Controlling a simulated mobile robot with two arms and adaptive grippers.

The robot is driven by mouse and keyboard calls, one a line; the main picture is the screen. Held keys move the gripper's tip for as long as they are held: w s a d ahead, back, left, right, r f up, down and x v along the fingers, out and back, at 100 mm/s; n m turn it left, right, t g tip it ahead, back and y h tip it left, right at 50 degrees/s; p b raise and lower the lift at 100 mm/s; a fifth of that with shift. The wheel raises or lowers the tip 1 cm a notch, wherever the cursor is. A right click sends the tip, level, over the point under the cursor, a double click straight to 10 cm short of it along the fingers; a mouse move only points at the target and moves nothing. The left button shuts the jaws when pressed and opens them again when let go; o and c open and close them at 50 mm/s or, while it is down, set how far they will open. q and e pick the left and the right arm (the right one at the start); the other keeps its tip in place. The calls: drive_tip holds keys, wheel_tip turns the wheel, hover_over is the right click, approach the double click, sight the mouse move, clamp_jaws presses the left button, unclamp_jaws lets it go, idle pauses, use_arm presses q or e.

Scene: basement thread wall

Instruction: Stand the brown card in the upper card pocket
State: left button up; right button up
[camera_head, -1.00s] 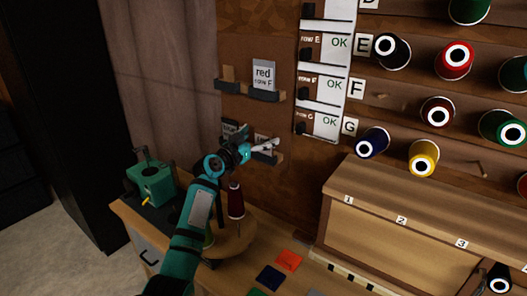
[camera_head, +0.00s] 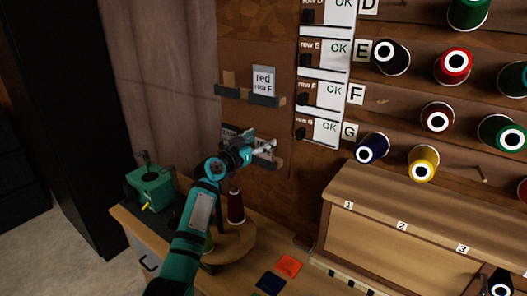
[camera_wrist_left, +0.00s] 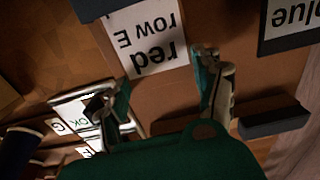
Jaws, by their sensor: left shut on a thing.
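My left gripper (camera_head: 266,148) is at the lower right pocket, below both. That card's lower end is at a dark pocket (camera_wrist_left: 95,8). My right gripper is not in view.
A "blue" card (camera_wrist_left: 291,22) stands in the lower left pocket. An OK board (camera_head: 327,88) and pegs with thread spools (camera_head: 437,117) are to the right. Below are a dark red spool (camera_head: 236,206), a green device (camera_head: 150,186) and a wooden box (camera_head: 400,245).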

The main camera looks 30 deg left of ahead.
use_arm(q)
wheel_tip(320, 180, up, 5)
drive_tip(key=p, duration=0.2)
drive_tip(key=shift+f+p, duration=0.2)
drive_tip(key=shift+p, duration=0.15)
drive_tip(key=shift+f, duration=0.1)
idle(0.3)
